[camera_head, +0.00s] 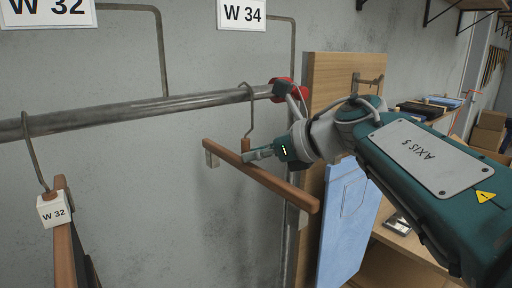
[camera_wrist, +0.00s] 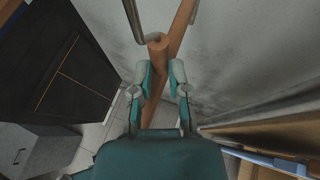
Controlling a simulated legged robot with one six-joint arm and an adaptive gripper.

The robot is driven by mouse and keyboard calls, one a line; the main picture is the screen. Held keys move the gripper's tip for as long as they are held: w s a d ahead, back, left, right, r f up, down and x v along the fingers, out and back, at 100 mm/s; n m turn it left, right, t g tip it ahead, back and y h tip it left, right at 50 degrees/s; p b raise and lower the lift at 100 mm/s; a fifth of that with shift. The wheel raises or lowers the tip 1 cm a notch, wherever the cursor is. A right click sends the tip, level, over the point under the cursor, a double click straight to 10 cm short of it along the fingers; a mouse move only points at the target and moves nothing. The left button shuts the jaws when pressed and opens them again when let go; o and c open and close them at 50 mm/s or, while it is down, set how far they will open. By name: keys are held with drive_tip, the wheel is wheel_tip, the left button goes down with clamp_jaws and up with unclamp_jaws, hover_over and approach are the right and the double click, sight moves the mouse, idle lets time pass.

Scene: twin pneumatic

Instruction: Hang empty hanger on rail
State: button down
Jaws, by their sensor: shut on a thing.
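The empty wooden hanger (camera_head: 280,186) has a brown bar, a short neck and a metal hook (camera_head: 251,112). My gripper (camera_head: 250,154) is shut on the hanger at its neck, just below the hook. In the wrist view, my gripper (camera_wrist: 161,73) has a finger on each side of the hanger (camera_wrist: 158,45), and the bar runs between them. The metal rail (camera_head: 170,107) crosses the head view from the left. The hook's curved top appears at the rail, rising over its upper edge; whether it bears on the rail cannot be told.
Another hanger (camera_head: 62,215) tagged W 32 hangs on the rail at the left with a dark garment. A red rail-end fitting (camera_head: 282,90) and wooden board (camera_head: 326,75) stand right. A blue panel (camera_head: 345,220) is below my arm. The rail between the hangers is clear.

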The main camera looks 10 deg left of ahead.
drive_tip(key=c, duration=0.5)
unclamp_jaws()
drive_tip(key=shift+c, duration=0.2)
